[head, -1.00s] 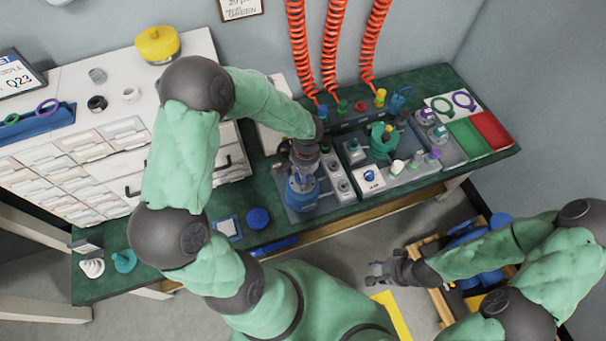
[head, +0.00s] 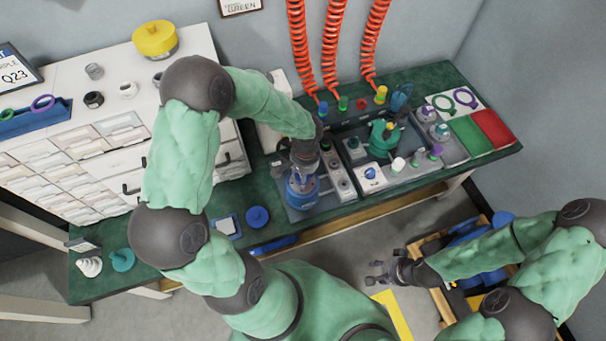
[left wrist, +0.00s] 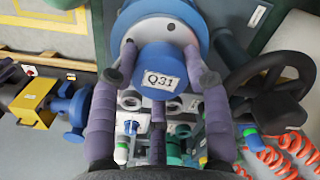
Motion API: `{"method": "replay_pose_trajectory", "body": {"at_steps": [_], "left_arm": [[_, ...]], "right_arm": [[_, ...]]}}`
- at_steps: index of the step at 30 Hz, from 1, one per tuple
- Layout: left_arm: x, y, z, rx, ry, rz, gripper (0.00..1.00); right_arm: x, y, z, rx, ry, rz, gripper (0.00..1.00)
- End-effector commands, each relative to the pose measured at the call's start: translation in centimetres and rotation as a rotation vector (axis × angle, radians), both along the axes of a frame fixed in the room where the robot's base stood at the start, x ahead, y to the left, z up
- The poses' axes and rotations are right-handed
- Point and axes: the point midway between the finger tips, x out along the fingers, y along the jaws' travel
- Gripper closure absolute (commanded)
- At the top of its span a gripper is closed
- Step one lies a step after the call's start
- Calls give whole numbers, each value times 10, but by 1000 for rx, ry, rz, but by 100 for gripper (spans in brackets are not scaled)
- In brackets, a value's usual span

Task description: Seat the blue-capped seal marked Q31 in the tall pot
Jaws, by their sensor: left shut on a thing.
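The blue-capped seal marked Q31 (left wrist: 160,75) is between the two fingers of my left gripper (left wrist: 160,55), which is shut on it. Behind the cap, the left wrist view shows a wide blue round flange (left wrist: 187,28). In the head view my left gripper (head: 304,165) points down over a blue pot (head: 301,194) on the bench, and the seal is hidden there. I cannot tell how deep the seal sits in the pot. My right gripper (head: 380,275) is open and empty, off the bench's front edge.
Right of the pot stand a grey block with knobs (head: 343,180) and a green pot (head: 384,138). Red coiled hoses (head: 333,50) hang behind. A blue round part (head: 257,217) and a small tray (head: 227,226) lie to the front left. White drawers (head: 100,150) stand at left.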

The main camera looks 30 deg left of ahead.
Motion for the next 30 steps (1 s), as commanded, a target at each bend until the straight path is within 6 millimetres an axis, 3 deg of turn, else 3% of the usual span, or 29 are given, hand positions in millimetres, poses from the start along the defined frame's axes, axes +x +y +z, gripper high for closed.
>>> {"method": "replay_pose_trajectory", "body": {"at_steps": [2, 3, 5, 19, 30], "left_arm": [[1, 0, -1, 0, -2, 1, 100], [1, 0, -1, 0, -2, 1, 41], [1, 0, 0, 0, -2, 0, 25], [1, 0, 7, 1, -1, 0, 25], [4, -3, 75, 0, -5, 0, 25]], "right_arm": [[0, 0, -2, 0, 0, 0, 60], [0, 0, -1, 0, 0, 0, 60], [0, 0, -1, 0, 0, 0, 60], [0, 0, -1, 0, 0, 0, 60], [0, 0, -1, 0, 0, 0, 60]]}}
